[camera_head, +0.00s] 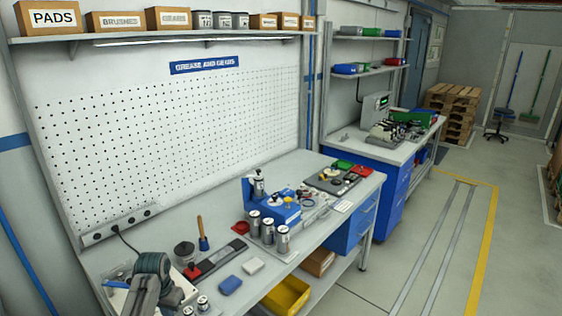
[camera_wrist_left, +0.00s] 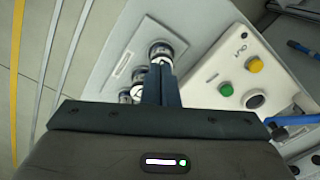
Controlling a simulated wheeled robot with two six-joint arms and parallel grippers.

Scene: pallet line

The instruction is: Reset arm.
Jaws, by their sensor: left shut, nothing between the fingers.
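My left gripper (camera_wrist_left: 161,70) is in the left wrist view, its two dark blue fingers side by side, shut and empty. Its fingertips overlap a metal can (camera_wrist_left: 162,52) in the picture; I cannot tell if they touch it. More cans (camera_wrist_left: 128,95) show to the left of the fingers, partly hidden. To the right is a pale control box (camera_wrist_left: 222,62) with a green button (camera_wrist_left: 226,90), a yellow button (camera_wrist_left: 253,64) and a dark round knob. In the head view I cannot make out the gripper's fingertips. My right gripper is in neither view.
The workbench (camera_head: 330,215) holds several cans on a tray, a blue fixture (camera_head: 280,212), a blue pad (camera_head: 230,285) and a white block (camera_head: 253,265). A yellow bin (camera_head: 288,296) sits below. Open floor (camera_head: 400,255) lies to the right. A pegboard stands behind.

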